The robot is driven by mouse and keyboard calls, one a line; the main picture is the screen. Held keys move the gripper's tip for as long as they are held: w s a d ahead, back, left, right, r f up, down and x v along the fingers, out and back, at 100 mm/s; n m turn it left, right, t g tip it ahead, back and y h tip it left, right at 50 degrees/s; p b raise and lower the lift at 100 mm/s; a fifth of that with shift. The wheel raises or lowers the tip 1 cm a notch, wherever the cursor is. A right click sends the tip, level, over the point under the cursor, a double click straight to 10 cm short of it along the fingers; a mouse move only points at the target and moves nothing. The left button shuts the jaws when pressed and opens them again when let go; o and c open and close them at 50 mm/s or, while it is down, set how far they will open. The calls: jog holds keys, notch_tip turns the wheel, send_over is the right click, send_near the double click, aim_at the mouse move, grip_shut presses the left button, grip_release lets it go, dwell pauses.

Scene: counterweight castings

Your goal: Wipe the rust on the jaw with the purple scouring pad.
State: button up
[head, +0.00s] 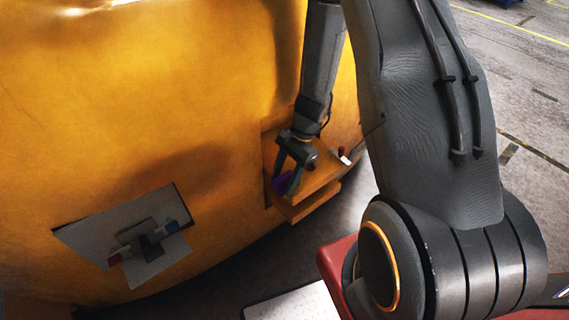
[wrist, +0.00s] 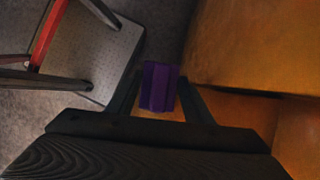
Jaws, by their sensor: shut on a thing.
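The purple scouring pad (head: 280,184) is held between the fingers of my gripper (head: 287,181), over the yellow ledge recessed into the large casting. In the wrist view the pad (wrist: 158,86) sits upright between the two dark fingers of my gripper (wrist: 158,98), which are shut on it. A grey plate (head: 95,233) on the casting's face at the lower left carries a dark block with a red piece and a blue piece at its sides. I cannot tell which part is the jaw, and no rust patch shows clearly.
The yellow casting (head: 130,100) fills the left of the head view. Its ledge (head: 308,203) has a small red and white item (head: 343,155) at the right. A grey speckled platform (wrist: 115,55) with red and dark bars is left of the pad in the wrist view.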

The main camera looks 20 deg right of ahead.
notch_tip(320, 180, up, 3)
jog(key=shift+d+r+p, duration=0.1)
jog(key=shift+d+p, duration=0.05)
jog(key=shift+p, duration=0.5)
jog(key=shift+r+p, duration=2)
jog(key=shift+r, duration=0.5)
